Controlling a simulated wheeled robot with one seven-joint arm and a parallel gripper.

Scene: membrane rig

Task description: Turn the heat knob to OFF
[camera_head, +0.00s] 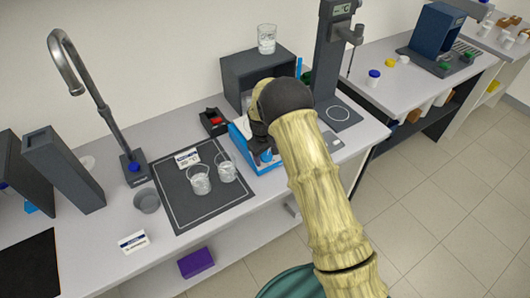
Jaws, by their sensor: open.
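I cannot make out a heat knob or an OFF mark for certain. My arm crosses the middle of the view, and its bent joint covers part of the bench. My gripper (264,150) points down behind it, over the blue-edged tray (238,136) in front of a dark grey box (236,76). The gripper is mostly hidden and small; it is open. I cannot tell whether it touches anything. A small black box with a red part (213,121) sits just left of the tray.
Two clear beakers (200,181) stand on a dark mat (182,214). A glass (267,38) stands on the grey box. A tall dark column device (331,55) rises right of my arm. A tall tap (132,170) and a grey cup (147,200) are at left. Bench front is mostly clear.

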